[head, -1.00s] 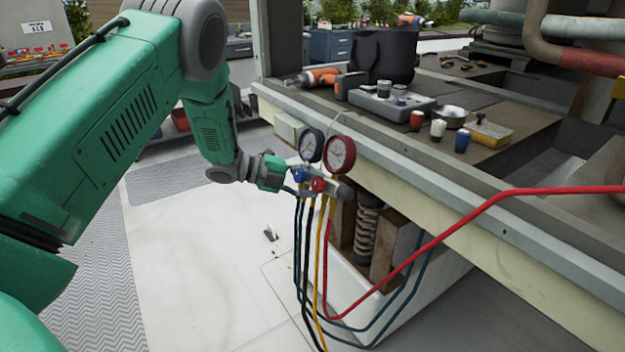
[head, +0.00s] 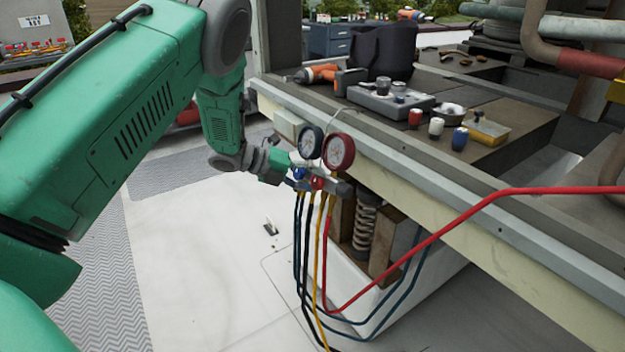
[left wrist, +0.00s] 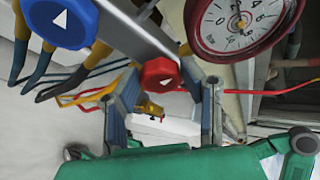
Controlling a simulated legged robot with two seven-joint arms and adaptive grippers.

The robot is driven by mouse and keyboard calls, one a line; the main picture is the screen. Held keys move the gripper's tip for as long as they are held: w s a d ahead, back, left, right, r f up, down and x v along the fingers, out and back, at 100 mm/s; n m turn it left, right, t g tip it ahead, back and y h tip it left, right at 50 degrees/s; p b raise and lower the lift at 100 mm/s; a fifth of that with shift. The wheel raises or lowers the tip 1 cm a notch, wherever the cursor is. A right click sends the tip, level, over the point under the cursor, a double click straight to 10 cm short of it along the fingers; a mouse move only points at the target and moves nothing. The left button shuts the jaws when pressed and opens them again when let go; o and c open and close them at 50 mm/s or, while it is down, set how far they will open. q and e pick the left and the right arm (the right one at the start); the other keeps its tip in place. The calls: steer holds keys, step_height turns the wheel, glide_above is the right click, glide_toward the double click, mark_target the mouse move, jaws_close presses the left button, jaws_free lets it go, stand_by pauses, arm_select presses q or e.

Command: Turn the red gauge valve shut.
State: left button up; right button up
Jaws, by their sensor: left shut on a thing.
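The red gauge valve (head: 317,183) is a small red knob on the grey manifold (head: 342,188), below the red-rimmed gauge (head: 339,151). In the left wrist view the red valve (left wrist: 160,72) shows a white arrow mark pointing left. My left gripper (head: 306,184) is at the manifold. In the wrist view the left gripper (left wrist: 168,88) has its two fingers on either side of the red valve, shut on it. The blue valve (left wrist: 60,22) sits to the left, and it also shows in the head view (head: 299,173). My right gripper is out of view.
A dark-rimmed gauge (head: 310,142) stands beside the red one. Blue, black, yellow and red hoses (head: 326,245) hang below the manifold. Small parts and a drill (head: 318,73) lie on top.

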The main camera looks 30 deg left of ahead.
arm_select(q)
steer(key=shift+s+f, duration=0.2)
steer(key=shift+f, duration=0.1)
steer(key=o, duration=1.1)
steer(key=shift+o, duration=0.2)
steer(key=shift+a+r, duration=0.1)
steer(key=shift+r, duration=0.05)
steer(key=shift+s+a+r, duration=0.2)
steer(key=shift+a+r, duration=0.05)
steer(key=shift+a, duration=0.1)
steer(key=v, duration=1)
steer(key=shift+s+a, duration=0.3)
steer(key=shift+r, duration=0.1)
